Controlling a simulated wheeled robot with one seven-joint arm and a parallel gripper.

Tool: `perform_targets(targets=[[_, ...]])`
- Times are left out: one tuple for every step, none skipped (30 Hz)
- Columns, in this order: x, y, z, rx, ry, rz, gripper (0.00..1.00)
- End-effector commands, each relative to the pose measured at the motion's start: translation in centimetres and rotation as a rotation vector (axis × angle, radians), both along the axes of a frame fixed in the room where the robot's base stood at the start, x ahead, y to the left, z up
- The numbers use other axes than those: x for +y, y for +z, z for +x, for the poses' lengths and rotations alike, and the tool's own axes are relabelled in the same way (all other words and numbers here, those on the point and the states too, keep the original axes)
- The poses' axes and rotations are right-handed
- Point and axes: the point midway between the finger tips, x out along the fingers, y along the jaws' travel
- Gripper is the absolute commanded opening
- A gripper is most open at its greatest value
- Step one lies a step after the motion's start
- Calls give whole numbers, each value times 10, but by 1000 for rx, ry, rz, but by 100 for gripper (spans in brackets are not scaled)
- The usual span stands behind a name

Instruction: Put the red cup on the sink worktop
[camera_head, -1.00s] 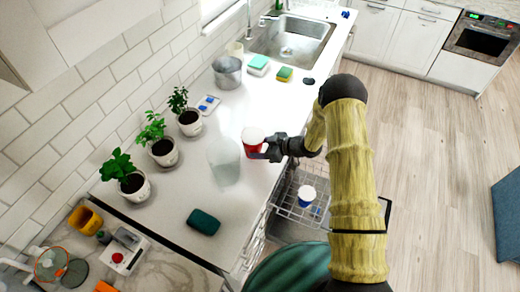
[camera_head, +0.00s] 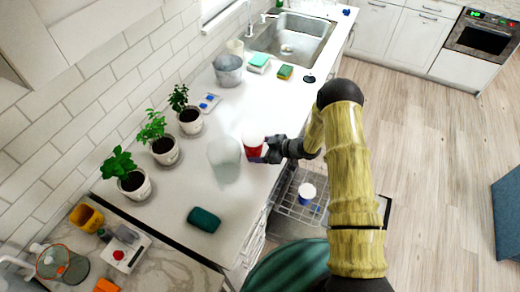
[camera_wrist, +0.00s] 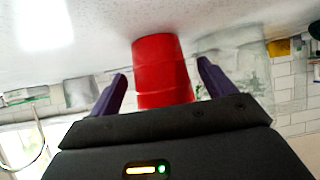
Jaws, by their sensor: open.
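The red cup (camera_head: 252,147) stands upright on the white worktop (camera_head: 225,195) near its front edge. In the wrist view the red cup (camera_wrist: 163,72) sits between the two purple fingers, with a gap on either side. My gripper (camera_head: 270,150) reaches in from the right at the cup's side; it also shows in the wrist view (camera_wrist: 163,78). It is open, with the fingers on both sides of the cup. The sink (camera_head: 293,38) is set in the same worktop at the far end.
A clear container (camera_head: 225,160) stands just left of the cup. Several potted plants (camera_head: 163,150) line the wall. A dark green block (camera_head: 204,219) lies nearer. Sponges (camera_head: 259,63) lie by the sink. An open dishwasher rack (camera_head: 290,208) holds a blue-and-white cup (camera_head: 307,191).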

Motion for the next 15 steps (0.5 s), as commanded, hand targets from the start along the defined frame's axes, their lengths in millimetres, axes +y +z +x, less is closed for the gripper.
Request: perform_targets(targets=[[0,0,0,0,0,0,83],[0,1,0,0,0,0,83],[0,2,0,0,0,0,83],[0,3,0,0,0,0,83],[0,5,0,0,0,0,83],[0,8,0,0,0,0,83],[-4,6,-1,-1,-2,0,83],[-8,7,-2,-1,-2,0,83],[-13,10,-3,-2,-4,-1,83],[-17,12,-4,-2,-4,-2,83],[-22,14,-6,-2,-4,-2,83],[-28,18,-9,-2,-4,-1,83],[-33,21,-10,-2,-4,-1,83],[-38,24,-12,-2,-4,-1,83],[-45,27,-14,-2,-4,-2,83]])
